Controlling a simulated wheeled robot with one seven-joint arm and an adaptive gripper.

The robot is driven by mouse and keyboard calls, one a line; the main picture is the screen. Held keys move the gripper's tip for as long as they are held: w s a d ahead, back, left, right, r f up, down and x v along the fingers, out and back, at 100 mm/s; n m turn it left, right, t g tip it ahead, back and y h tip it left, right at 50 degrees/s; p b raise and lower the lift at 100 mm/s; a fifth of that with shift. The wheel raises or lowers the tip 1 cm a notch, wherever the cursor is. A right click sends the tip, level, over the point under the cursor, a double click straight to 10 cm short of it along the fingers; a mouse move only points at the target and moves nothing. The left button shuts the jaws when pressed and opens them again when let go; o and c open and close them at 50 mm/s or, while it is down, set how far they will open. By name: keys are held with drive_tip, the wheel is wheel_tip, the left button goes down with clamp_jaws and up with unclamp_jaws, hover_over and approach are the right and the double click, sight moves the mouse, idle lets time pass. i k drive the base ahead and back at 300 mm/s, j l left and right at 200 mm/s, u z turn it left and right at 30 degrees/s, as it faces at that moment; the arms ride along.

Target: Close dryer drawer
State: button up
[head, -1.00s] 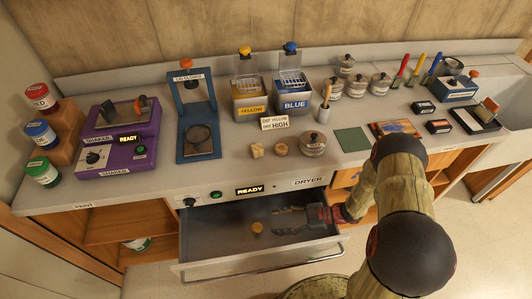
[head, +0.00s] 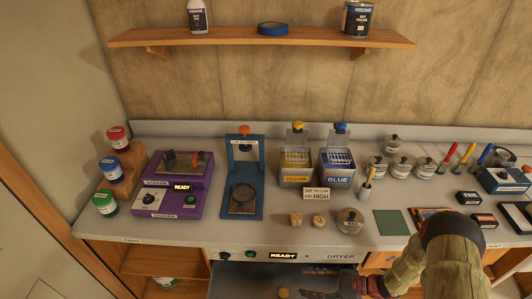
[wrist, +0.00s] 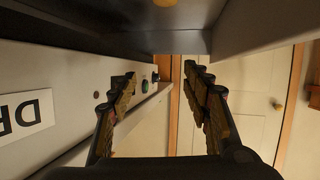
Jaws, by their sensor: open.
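The dryer drawer (head: 238,282) stands open below the bench top in the head view. Its front edge is cut off by the bottom of the picture. A small round tan piece (head: 283,292) lies inside it. The dryer panel (head: 240,255) above carries a lit READY display and a DRYER label. My gripper (head: 312,283) is over the drawer's right part, partly cut off. In the wrist view my gripper (wrist: 162,82) is open with nothing between its fingers. The dryer panel and its label (wrist: 22,117) are at left there, and the drawer's wall (wrist: 265,22) is at upper right.
The bench holds a purple shaker (head: 172,190), a blue stand (head: 242,205), yellow (head: 295,170) and blue (head: 338,175) bins, and several jars. Two tan pieces (head: 296,219) and a lidded jar (head: 350,220) sit near the front edge. A wall shelf (head: 260,38) is high above.

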sight(229, 279)
drive_tip(key=k+l, duration=0.1)
drive_tip(key=l, duration=0.85)
drive_tip(key=k+l, duration=0.15)
drive_tip(key=l, duration=0.35)
